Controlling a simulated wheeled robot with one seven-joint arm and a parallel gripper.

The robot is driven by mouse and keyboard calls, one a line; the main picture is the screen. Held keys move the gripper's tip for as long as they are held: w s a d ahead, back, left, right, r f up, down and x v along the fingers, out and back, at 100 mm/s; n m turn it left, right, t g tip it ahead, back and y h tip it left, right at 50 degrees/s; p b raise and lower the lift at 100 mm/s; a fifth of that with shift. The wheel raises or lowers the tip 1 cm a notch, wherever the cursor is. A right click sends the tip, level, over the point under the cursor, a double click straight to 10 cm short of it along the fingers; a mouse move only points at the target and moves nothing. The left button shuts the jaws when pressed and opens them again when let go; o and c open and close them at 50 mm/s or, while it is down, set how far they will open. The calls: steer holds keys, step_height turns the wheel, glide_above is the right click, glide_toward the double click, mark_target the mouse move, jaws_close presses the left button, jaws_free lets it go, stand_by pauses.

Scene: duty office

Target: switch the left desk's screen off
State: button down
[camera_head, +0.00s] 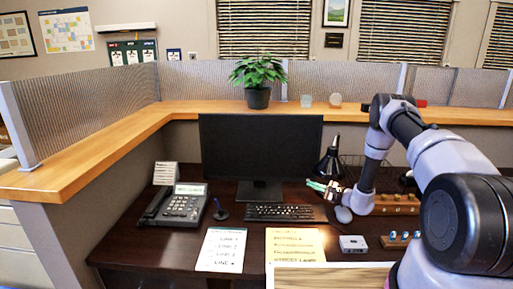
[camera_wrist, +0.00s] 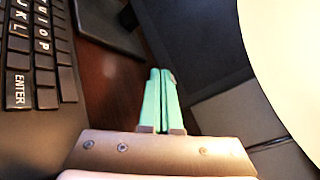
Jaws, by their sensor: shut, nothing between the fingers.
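The desk screen (camera_head: 260,145) stands upright at the back of the dark desk in the head view, and its face is dark all over. Its stand (camera_head: 260,190) rests on the desk, and a dark part of it shows at the top in the wrist view (camera_wrist: 112,22). No power button can be made out on the screen. My gripper (camera_head: 314,185) has green fingers and is right of the stand, just above the keyboard's right end. In the wrist view its fingers (camera_wrist: 160,78) are together with nothing between them. They appear apart from the screen.
A keyboard (camera_head: 286,213) lies before the screen, with a mouse (camera_head: 343,214) at its right. A black lamp (camera_head: 329,165) stands close behind my gripper. A phone (camera_head: 181,206) is left. Wooden blocks with knobs (camera_head: 397,211) and a small grey box (camera_head: 353,244) are right.

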steer(key=shift+s+r, duration=0.15)
steer(key=shift+s, duration=2.85)
steer(key=shift+s, duration=0.1)
